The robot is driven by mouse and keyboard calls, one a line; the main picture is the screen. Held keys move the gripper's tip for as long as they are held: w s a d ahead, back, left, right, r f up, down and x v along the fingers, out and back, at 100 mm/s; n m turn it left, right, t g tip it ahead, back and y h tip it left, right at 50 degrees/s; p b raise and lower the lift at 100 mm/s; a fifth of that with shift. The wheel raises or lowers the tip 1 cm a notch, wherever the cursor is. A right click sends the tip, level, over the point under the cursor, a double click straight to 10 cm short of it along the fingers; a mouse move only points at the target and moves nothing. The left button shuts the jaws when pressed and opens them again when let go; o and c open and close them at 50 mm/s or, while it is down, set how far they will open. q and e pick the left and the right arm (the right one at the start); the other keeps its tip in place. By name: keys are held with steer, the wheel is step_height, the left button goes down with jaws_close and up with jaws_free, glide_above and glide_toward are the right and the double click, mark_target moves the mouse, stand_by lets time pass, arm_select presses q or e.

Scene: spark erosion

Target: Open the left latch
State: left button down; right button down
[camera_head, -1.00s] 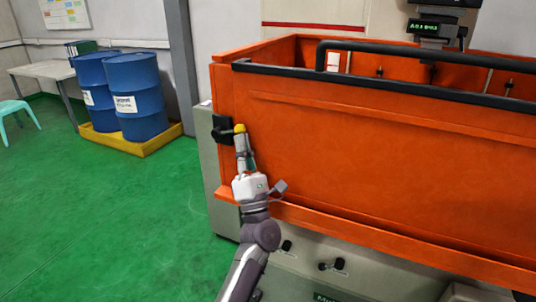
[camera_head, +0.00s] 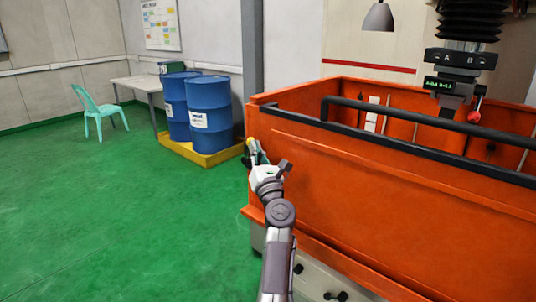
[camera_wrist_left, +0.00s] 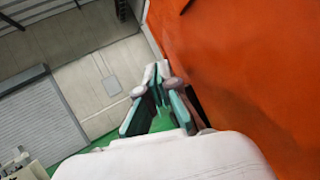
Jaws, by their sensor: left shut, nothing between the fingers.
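The orange tank front (camera_head: 390,185) stands at the right in the head view, and its orange face also fills the right of the wrist view (camera_wrist_left: 250,70). The left latch is a small dark piece (camera_head: 246,161) at the tank's left end, mostly hidden behind my gripper. A small yellow tip (camera_head: 250,141) shows just above it. Whether the latch is open I cannot tell. My left gripper (camera_head: 256,150) is at this left end, close to the latch. In the wrist view its teal fingers (camera_wrist_left: 160,72) meet at the tips with nothing between them. My right gripper is not in view.
Blue drums (camera_head: 210,115) stand on a yellow pallet (camera_head: 205,157) left of the tank. A table (camera_head: 140,84) and a teal chair (camera_head: 97,110) are farther back. A black rail (camera_head: 430,140) runs along the tank's top. The green floor at left is clear.

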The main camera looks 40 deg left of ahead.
mark_target(249, 141)
arm_select(q)
steer(key=shift+a+r, duration=0.4)
steer(key=shift+a, duration=0.2)
steer(key=shift+a+r, duration=0.35)
steer(key=shift+a, duration=0.25)
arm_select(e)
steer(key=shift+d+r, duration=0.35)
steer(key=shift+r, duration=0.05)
arm_select(q)
steer(key=shift+r, duration=0.15)
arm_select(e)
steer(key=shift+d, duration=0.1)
